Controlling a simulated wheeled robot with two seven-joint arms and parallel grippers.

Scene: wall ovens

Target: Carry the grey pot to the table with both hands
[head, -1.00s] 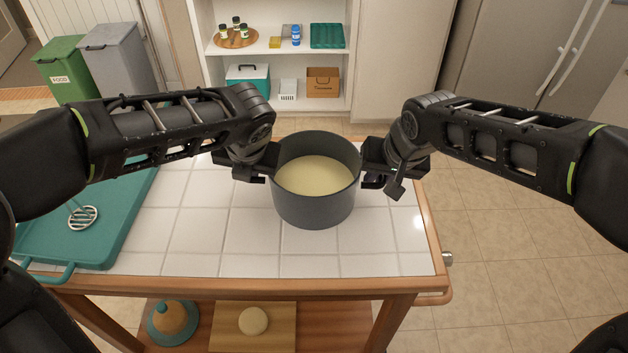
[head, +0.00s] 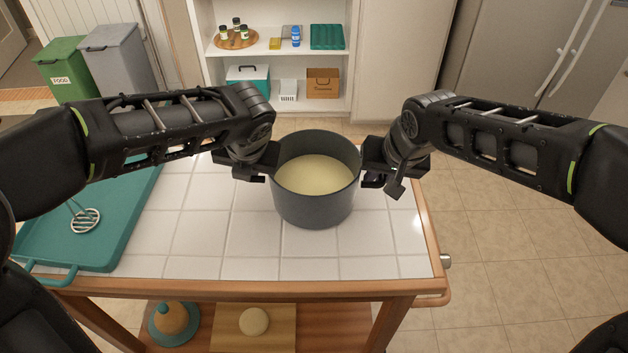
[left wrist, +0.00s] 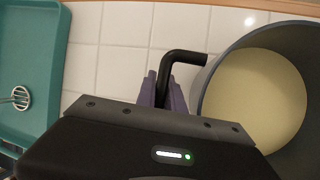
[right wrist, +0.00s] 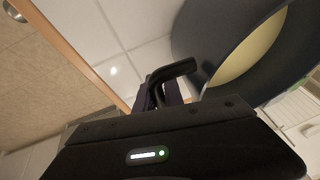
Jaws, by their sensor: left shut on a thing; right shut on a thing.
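The grey pot (head: 313,205) is upright between my two grippers and holds a pale yellow content. It is over the white tiled table top (head: 190,235); I cannot tell whether its base touches the tiles. My left gripper (head: 262,168) is shut on the pot's left handle, which shows as a dark bent bar (left wrist: 183,57) in the left wrist view. My right gripper (head: 372,172) is shut on the right handle, a dark bar (right wrist: 172,70) in the right wrist view. The pot wall also shows in both wrist views (left wrist: 222,70), (right wrist: 205,45).
The tiles around the pot are clear. A lower shelf holds a board (head: 275,325) with a pale round item. Shelves (head: 280,50) and two bins (head: 110,60) stand behind.

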